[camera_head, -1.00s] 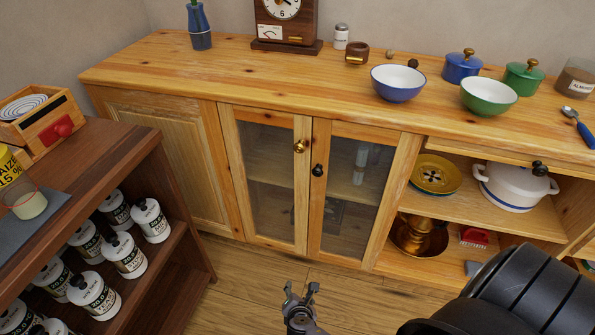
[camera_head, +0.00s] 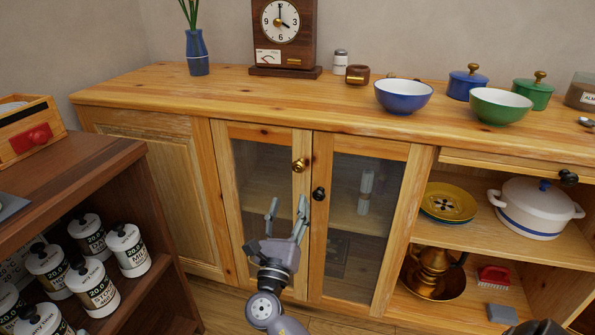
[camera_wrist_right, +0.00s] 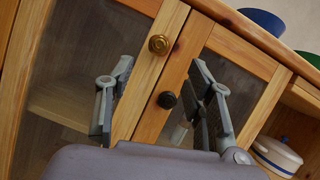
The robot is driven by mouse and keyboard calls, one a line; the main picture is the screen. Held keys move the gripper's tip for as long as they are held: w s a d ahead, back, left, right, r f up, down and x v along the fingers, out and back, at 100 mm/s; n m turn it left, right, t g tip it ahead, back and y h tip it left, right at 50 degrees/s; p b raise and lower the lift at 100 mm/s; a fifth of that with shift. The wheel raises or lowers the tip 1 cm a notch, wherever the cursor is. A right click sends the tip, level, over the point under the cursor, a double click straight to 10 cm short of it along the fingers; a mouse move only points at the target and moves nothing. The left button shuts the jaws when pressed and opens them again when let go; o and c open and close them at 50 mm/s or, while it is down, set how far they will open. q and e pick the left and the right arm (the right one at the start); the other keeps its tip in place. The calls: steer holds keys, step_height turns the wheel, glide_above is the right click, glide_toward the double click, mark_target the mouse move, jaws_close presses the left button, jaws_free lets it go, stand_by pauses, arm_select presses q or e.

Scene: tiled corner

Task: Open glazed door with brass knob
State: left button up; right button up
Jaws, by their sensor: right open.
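The glazed door with the brass knob is the left door (camera_head: 263,130) of a pine sideboard. Its brass knob (camera_head: 299,165) sits high on the right stile and also shows in the right wrist view (camera_wrist_right: 158,44). The right glazed door (camera_head: 362,145) has a black knob (camera_head: 319,193), also in the wrist view (camera_wrist_right: 167,100). Both doors are closed. My right gripper (camera_head: 287,208) is open and empty, fingers pointing up, below the brass knob in the head view. In the wrist view both knobs appear between its fingers. It does not hold either knob. My left gripper is not in view.
A dark wooden shelf (camera_head: 90,160) with several white canisters stands at the left. Bowls, pots and a clock (camera_head: 283,35) stand on the sideboard top (camera_head: 240,88). Open shelves at the right hold a white pot (camera_head: 535,208) and yellow plates (camera_head: 444,202).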

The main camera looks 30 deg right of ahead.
mark_target(297, 168)
steer(key=b+x, duration=0.1)
steer(key=x, duration=0.9)
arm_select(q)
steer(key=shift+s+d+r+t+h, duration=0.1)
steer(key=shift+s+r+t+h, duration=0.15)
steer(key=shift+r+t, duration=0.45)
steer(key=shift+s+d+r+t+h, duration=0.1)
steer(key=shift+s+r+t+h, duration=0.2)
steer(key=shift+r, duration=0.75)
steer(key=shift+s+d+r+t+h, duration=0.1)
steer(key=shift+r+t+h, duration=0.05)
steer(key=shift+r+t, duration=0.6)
arm_select(e)
steer(key=shift+x, duration=0.85)
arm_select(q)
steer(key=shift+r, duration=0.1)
arm_select(e)
steer(key=shift+c, duration=0.2)
steer(key=shift+a, duration=0.1)
jaws_close()
